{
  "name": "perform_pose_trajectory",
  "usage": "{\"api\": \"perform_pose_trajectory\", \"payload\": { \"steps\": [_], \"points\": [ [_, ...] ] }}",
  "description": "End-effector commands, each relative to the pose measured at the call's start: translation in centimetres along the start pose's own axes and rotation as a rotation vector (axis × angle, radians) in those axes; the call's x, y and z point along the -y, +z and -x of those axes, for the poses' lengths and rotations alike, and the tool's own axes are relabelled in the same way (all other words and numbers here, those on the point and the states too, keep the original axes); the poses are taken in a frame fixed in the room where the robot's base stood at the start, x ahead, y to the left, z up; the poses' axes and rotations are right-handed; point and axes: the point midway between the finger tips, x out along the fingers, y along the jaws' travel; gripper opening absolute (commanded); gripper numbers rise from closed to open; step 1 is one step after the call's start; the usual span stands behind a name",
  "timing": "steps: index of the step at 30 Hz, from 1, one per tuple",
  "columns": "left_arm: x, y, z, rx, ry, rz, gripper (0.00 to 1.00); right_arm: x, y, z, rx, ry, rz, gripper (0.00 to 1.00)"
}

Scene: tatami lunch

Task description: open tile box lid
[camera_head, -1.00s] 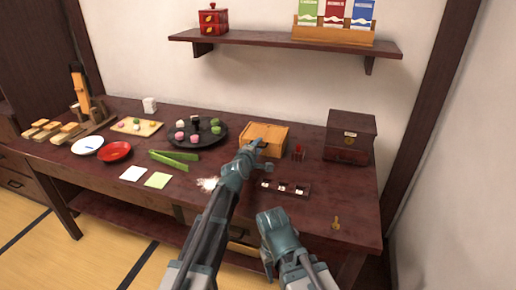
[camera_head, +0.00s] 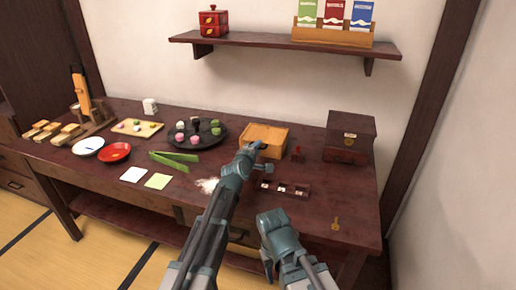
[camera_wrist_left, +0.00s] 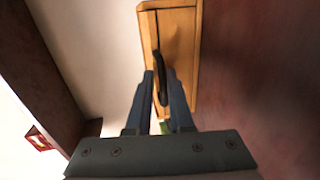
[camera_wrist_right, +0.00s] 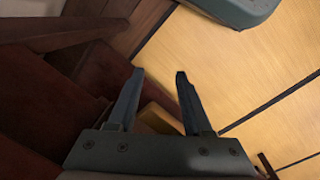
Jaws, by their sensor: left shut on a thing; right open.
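The light-wood tile box (camera_head: 268,132) stands on the dark table towards the back. In the left wrist view its pale lid (camera_wrist_left: 181,38) shows, with a dark line along the left side. A black curved handle (camera_wrist_left: 162,82) is on the lid. My left gripper (camera_head: 258,146) is at the front of the box. In the left wrist view its fingers (camera_wrist_left: 160,78) are shut on the handle. The gripper hides part of the box front. My right gripper (camera_wrist_right: 158,75) is open and empty, low in front of the table.
A small tile rack (camera_head: 283,189) and a red stamp-like piece (camera_head: 298,154) are near the box. A dark chest (camera_head: 350,137) stands to the right, a black round tray (camera_head: 180,137) to the left. A brass key (camera_head: 335,223) lies at front right. A shelf (camera_head: 285,40) hangs above.

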Motion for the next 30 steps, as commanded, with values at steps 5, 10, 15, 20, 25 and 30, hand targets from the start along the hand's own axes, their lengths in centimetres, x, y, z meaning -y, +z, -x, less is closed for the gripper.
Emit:
{"api": "perform_pose_trajectory", "payload": {
  "steps": [5, 10, 15, 20, 25, 30],
  "points": [
    [0.4, 0.1, 0.0, 0.005, -0.012, -0.001, 0.00, 0.0, 0.0, -0.1, 0.000, 0.000, 0.000, 0.50],
    [0.4, 0.1, 0.0, 0.005, -0.012, -0.001, 0.00, 0.0, 0.0, -0.1, 0.000, 0.000, 0.000, 0.50],
    [0.4, 0.1, 0.0, 0.005, -0.012, -0.001, 0.00, 0.0, 0.0, -0.1, 0.000, 0.000, 0.000, 0.50],
    [0.4, 0.0, 0.0, 0.005, -0.012, -0.001, 0.00, 0.0, 0.0, -0.1, 0.000, 0.000, 0.000, 0.50],
    [0.4, 0.0, 0.1, 0.005, -0.012, -0.001, 0.00, 0.0, 0.0, -0.1, 0.000, 0.000, 0.000, 0.50],
    [0.8, 0.0, 1.8, 0.004, -0.012, -0.001, 0.00, 0.0, 0.0, -0.1, 0.000, 0.000, 0.000, 0.50]
  ]
}}
